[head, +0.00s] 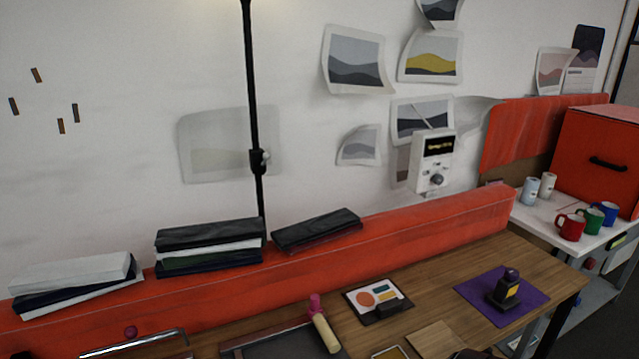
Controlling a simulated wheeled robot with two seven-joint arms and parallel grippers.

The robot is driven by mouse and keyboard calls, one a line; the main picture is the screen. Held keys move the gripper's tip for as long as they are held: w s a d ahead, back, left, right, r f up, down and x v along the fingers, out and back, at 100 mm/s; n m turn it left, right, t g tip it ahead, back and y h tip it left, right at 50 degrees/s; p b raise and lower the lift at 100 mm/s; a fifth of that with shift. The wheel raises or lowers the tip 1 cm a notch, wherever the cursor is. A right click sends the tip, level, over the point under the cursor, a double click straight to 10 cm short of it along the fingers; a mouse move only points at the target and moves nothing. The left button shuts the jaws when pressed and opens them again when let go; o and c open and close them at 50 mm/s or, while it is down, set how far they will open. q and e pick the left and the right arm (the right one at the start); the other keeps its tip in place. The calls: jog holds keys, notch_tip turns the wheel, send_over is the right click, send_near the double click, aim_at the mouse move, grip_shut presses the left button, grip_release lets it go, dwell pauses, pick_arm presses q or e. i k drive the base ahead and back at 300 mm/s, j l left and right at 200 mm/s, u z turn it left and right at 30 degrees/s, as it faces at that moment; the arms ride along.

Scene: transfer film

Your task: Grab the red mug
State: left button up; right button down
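The red mug (572,228) stands upright on a white side table (540,212) at the far right of the head view. Its handle points left. A green mug (592,220) stands just right of it, and a blue mug (608,212) is behind the green one. Neither gripper shows in the head view, so whether they are open or shut is hidden.
A wooden workbench (440,275) with a red back ledge (400,232) fills the foreground. On it are a purple mat (470,290) with a dark stamp-like object (507,290), and a pink-handled roller (324,328). Two pale cups (530,190) and a red cabinet (595,150) stand behind the mugs.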

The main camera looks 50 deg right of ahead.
aim_at(572, 230)
jog(key=z, duration=3.05)
jog(key=i+l, duration=0.25)
jog(key=i, duration=0.2)
jog(key=i+l, duration=0.2)
jog(key=i, duration=0.3)
jog(key=i+l+z, duration=0.1)
jog(key=i+l, duration=0.15)
jog(key=i, duration=0.2)
